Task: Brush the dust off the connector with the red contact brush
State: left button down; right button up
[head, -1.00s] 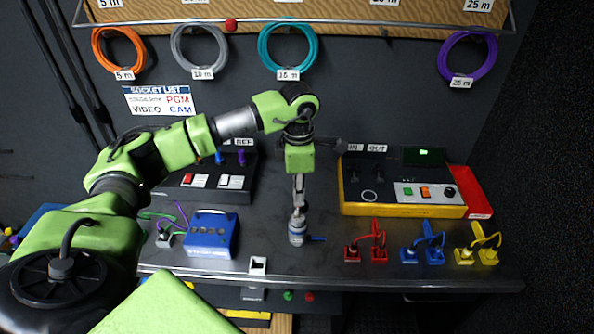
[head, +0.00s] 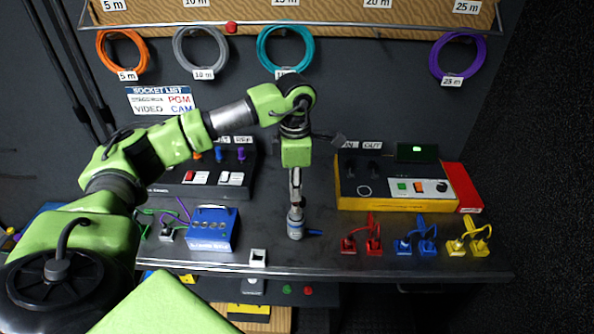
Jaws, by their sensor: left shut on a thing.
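My left gripper (head: 296,203) points straight down over the middle of the bench. It is shut, with its fingertips at the top of an upright grey-and-blue cylinder (head: 295,228). The cylinder seems to be between the fingers; its lower end is at or close to the bench top. I cannot make out a red contact brush. I cannot tell which piece is the dusty connector, and no dust shows at this size. A small white block with a dark opening (head: 258,257) is at the bench's front edge. My right gripper is not in view.
A blue box (head: 213,230) stands left of the cylinder, and a small blue piece (head: 314,233) lies at its right. Red (head: 350,246), blue (head: 404,247) and yellow (head: 456,248) cabled plugs stand further right. A yellow-edged panel (head: 400,204) is behind them.

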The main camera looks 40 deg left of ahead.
pick_arm(q)
jog(key=shift+w+a+r+p, duration=0.15)
jog(key=shift+r+p, duration=0.25)
jog(key=shift+r, duration=0.5)
jog(key=shift+r+p, duration=0.45)
jog(key=shift+r, duration=0.4)
jog(key=shift+r+p, duration=0.45)
jog(key=shift+r, duration=0.3)
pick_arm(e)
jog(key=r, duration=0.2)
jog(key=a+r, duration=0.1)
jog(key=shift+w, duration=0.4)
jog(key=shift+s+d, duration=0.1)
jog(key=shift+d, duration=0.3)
